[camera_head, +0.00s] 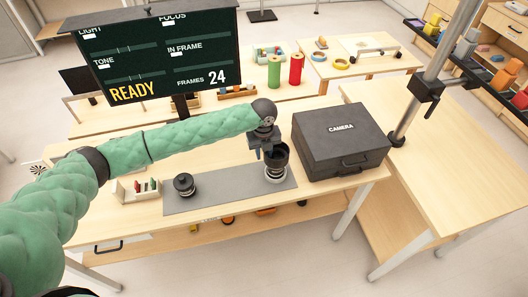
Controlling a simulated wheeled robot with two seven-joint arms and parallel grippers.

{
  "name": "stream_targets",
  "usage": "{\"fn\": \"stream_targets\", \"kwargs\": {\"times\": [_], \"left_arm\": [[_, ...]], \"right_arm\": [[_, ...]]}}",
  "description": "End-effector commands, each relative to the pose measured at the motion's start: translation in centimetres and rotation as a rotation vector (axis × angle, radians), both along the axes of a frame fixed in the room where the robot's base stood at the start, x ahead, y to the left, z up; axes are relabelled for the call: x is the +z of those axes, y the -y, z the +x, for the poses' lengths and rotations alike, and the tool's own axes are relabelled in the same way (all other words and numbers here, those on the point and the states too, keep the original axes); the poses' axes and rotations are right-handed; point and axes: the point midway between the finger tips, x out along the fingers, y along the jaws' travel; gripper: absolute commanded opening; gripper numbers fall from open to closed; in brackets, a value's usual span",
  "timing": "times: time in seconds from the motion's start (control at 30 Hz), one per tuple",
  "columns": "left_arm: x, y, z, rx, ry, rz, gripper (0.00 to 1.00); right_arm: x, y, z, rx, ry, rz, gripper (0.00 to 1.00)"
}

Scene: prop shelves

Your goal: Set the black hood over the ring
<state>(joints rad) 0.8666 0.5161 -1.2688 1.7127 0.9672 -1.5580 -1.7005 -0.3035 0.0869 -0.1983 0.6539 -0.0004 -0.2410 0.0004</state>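The black hood (279,155) is an open dark cylinder near the right end of the grey mat (228,188). Directly below it is a dark round piece with a pale, silvery ring (275,174). Hood and ring overlap in this view, so I cannot tell whether they touch. My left gripper (264,152) comes down at the hood's left rim and appears shut on its wall. The fingertips are small and partly hidden against the dark hood. My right gripper is not in view.
A black camera case (341,142) stands close to the right of the hood. A black lens-like piece (184,185) sits on the mat's left part, beside a small wooden rack (136,190). A dark screen (157,55) rises behind my arm. The mat's middle is clear.

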Motion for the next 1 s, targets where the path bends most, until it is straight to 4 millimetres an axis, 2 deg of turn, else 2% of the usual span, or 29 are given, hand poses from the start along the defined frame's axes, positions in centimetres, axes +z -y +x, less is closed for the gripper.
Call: {"fn": "stream_targets", "kwargs": {"times": [0.27,0.4,0.57,0.63,0.7,1.0], "left_arm": [[0.0,0.0,0.0,0.0,0.0,0.0,0.28],[0.0,0.0,0.0,0.0,0.0,0.0,0.28],[2.5,0.0,0.1,-0.001,0.004,-0.001,0.28],[3.7,-0.1,0.1,-0.001,0.003,0.0,0.28],[4.8,-0.1,0.1,-0.001,0.004,-0.001,0.28],[7.5,-0.1,0.0,0.0,0.001,0.001,0.28]], "right_arm": [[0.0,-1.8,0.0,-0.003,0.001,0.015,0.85],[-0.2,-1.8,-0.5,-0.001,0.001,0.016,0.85],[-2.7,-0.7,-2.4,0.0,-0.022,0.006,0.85],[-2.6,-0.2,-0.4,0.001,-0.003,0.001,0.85],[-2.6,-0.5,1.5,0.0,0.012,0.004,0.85],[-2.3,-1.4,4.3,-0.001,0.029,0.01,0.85]]}}
